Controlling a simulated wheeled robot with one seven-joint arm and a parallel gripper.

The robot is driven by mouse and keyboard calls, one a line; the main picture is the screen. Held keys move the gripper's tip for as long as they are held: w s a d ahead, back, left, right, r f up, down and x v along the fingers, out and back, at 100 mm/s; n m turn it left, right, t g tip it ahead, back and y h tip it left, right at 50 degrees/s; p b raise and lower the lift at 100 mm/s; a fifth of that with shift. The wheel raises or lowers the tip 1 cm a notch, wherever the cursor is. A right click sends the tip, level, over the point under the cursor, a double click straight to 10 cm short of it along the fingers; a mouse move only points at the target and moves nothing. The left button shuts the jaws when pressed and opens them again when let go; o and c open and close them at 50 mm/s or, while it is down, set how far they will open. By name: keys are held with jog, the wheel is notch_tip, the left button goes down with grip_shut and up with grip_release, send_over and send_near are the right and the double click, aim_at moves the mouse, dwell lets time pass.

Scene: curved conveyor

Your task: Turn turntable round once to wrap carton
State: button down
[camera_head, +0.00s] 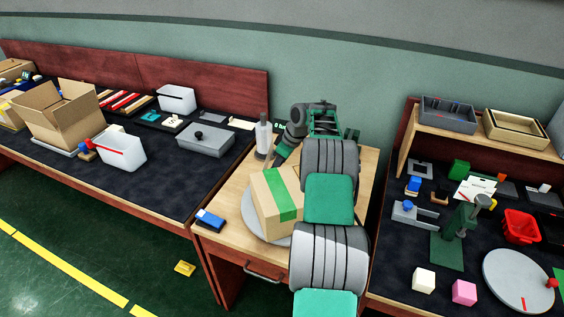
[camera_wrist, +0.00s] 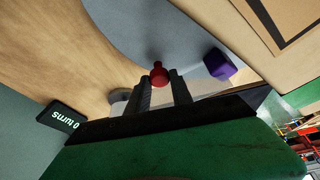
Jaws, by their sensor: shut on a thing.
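A cardboard carton (camera_head: 264,206) with a green band stands on the round grey turntable (camera_head: 252,222) on the wooden middle table; the band runs over its top and side. In the wrist view the grey turntable (camera_wrist: 150,30) shows a red knob (camera_wrist: 158,76) near its edge. My gripper (camera_wrist: 160,90) is shut on the knob, with dark fingers on either side of it. A purple block (camera_wrist: 219,64) is near the knob. The carton (camera_wrist: 292,25) fills the wrist view's upper right corner. In the head view my arm hides part of the turntable and the knob.
A dark sign (camera_wrist: 64,117) reads "0 turns", upside down. A grey bottle-like post (camera_head: 263,136) stands behind the carton. A blue and black device (camera_head: 209,219) lies at the table's front left. Cluttered dark benches flank the table; the right one holds another grey disc (camera_head: 515,278).

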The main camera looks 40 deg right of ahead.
jog(key=shift+w+a+n+g+y+p, duration=0.15)
jog(key=shift+a+n+y+p, duration=0.05)
jog(key=shift+a+n, duration=0.35)
jog(key=shift+w+a+n+g+y+p, duration=0.1)
jog(key=shift+a+n+g+y+p, duration=0.1)
jog(key=shift+a+n, duration=0.3)
jog(key=shift+a+n+p, duration=0.45)
jog(key=shift+a+n, duration=0.4)
jog(key=shift+a, duration=0.3)
jog(key=shift+f, duration=0.1)
jog(key=c, duration=1.2)
grip_release()
jog(key=shift+o, duration=0.2)
jog(key=shift+w, duration=0.1)
jog(key=p+v, duration=0.1)
jog(key=v, duration=0.7)
